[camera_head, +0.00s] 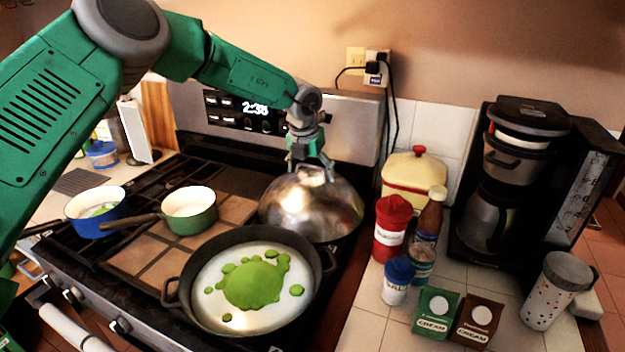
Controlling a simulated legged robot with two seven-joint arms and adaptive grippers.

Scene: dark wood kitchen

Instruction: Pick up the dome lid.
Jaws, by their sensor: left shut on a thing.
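The dome lid (311,208) is a shiny silver metal dome at the back right of the stove. My left gripper (312,167) comes down from above and is shut on the top of the dome lid, at its handle. The handle itself is mostly hidden by the fingers. The lid looks roughly level, and its lower rim is close to the stove's back right area. I cannot tell whether it rests there or is slightly raised. My right gripper is not in view.
A black pan (208,322) with white and green contents sits in front of the lid. A green saucepan (190,222) and blue pot (95,228) stand left. A cream pot (398,182), red canister (390,240) and several containers crowd the right counter, beside a coffee maker (477,240).

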